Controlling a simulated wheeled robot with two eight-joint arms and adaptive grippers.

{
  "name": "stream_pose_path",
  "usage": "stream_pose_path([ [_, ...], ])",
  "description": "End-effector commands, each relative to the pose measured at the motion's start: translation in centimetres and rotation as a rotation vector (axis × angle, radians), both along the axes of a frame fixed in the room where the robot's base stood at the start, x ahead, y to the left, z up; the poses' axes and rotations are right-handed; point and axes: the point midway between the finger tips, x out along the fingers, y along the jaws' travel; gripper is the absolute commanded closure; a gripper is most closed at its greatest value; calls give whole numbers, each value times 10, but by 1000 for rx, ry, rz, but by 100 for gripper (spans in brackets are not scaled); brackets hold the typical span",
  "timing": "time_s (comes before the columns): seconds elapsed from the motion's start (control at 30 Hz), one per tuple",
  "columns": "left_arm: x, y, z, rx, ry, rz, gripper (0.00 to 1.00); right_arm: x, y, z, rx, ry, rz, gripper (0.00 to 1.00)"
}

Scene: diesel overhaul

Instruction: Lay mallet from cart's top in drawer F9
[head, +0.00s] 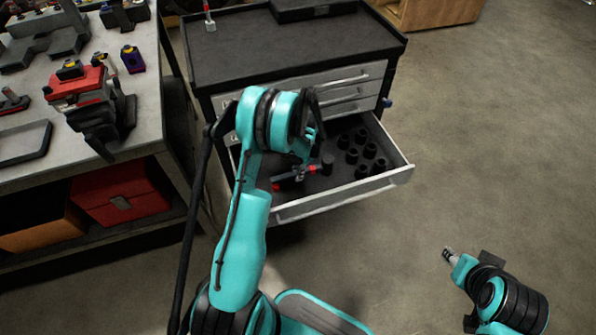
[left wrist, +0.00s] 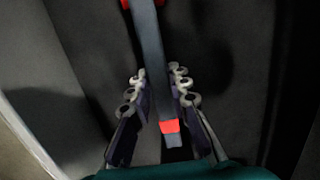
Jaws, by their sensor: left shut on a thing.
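The mallet (left wrist: 153,65) has a grey handle with red bands. In the left wrist view its handle runs between the fingers of my left gripper (left wrist: 158,88), which is shut on it. In the head view the mallet (head: 312,170) shows low over or in the open drawer (head: 345,200), with its dark end to the right. I cannot tell if it touches the drawer floor. My left wrist hides part of the mallet and the drawer's left side. My right gripper (head: 449,256) is away over the floor at the lower right; its finger state is unclear.
Several black cylindrical parts (head: 362,147) stand in the drawer's right part. The cart's top (head: 270,45) holds a red-handled tool (head: 209,18) and a black case (head: 300,8). A workbench (head: 140,75) with a red vise (head: 82,90) stands at the left. Floor to the right is clear.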

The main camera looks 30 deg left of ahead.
Motion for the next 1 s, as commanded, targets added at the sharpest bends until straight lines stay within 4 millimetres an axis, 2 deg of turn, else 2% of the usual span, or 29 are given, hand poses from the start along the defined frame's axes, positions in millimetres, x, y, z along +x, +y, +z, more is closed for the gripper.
stream_pose_path([
  [0.03,0,0,-2,0,0,0,100,0,0,-1,0,0,0,60],
  [0.07,0,0,-2,0,0,0,77,0,0,-1,0,0,0,60],
  [0.13,0,0,-1,0,0,0,58,0,0,0,0,0,0,60],
  [0.43,0,0,-1,0,0,0,58,0,0,0,0,0,0,60],
  [0.57,1,-1,9,0,0,0,58,0,0,0,0,0,0,60],
  [1.0,10,-8,96,0,0,0,58,0,0,0,0,0,0,60],
])
